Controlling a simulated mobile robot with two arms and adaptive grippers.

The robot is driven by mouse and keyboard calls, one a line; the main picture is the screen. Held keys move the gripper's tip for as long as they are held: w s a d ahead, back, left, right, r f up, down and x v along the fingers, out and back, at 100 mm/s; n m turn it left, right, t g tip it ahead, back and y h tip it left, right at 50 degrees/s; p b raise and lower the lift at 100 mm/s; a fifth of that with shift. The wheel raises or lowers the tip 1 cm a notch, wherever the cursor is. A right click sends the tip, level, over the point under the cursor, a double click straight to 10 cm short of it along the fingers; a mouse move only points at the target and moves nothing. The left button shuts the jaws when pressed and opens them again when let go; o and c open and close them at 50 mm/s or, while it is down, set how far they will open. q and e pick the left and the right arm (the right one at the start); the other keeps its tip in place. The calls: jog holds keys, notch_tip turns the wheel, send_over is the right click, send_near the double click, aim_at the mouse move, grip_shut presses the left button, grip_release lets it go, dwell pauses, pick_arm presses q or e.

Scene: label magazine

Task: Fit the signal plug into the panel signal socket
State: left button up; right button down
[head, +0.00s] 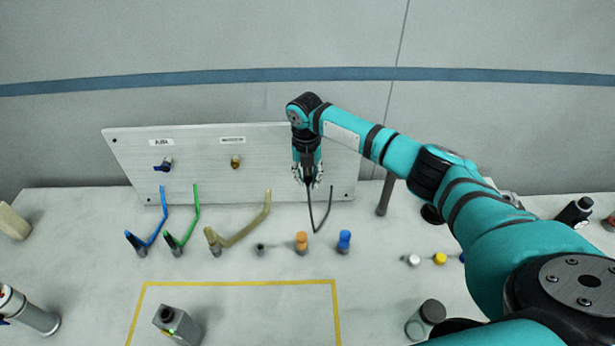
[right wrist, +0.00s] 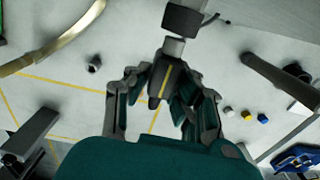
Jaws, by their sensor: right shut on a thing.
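The white panel (head: 210,180) stands at the back of the bench. My right gripper (head: 308,178) is in front of its right part, fingers pointing down. In the right wrist view, my right gripper (right wrist: 167,85) is shut on the signal plug (right wrist: 165,78), a dark body with a yellow stripe. A silver collar and a black cylinder (right wrist: 183,20) lie just beyond it; I cannot tell whether they belong to the plug or the socket. A dark cable (head: 313,215) hangs in a loop below the gripper. The panel signal socket cannot be made out in the head view. My left gripper is out of view.
The panel bears a blue fitting (head: 163,165) and a brass fitting (head: 235,162). Blue (head: 158,230), green (head: 186,229) and tan (head: 245,231) hoses stand in front. Orange (head: 301,242) and blue (head: 344,241) pieces are nearby. A grey box (head: 180,325) stands within yellow tape.

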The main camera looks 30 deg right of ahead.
pick_arm(q)
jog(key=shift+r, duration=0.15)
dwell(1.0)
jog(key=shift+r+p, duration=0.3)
jog(key=shift+p, duration=0.15)
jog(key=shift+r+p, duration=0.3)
dwell(2.0)
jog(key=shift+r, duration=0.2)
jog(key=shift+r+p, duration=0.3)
jog(key=shift+p, duration=0.2)
dwell(2.2)
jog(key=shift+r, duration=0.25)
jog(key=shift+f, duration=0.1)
